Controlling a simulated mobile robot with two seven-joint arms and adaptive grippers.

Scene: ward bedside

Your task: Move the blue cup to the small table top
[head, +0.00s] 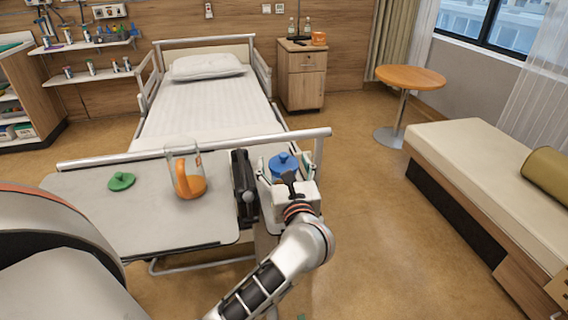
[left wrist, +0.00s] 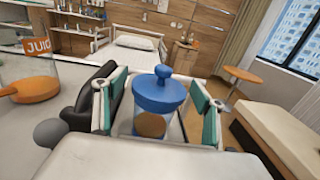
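The blue cup (head: 283,163) has a blue lid with a round knob. In the left wrist view the cup (left wrist: 159,97) shows a clear body with brown contents. It is upright over the narrow right part of the overbed table; its base is hidden. My left gripper (head: 286,174) is at the cup, its green-padded fingers on either side. In the left wrist view the left gripper (left wrist: 160,104) is open, with small gaps beside the cup. A small round table (head: 410,77) with a bare wooden top stands back right; it also shows in the left wrist view (left wrist: 243,75). My right gripper is not in view.
A clear juice jug (head: 188,175) and a green lid (head: 121,181) are on the overbed table (head: 90,210). A black object (head: 243,175) is left of my gripper. The bed (head: 208,112) is behind, a bench (head: 470,150) at right. Floor between is clear.

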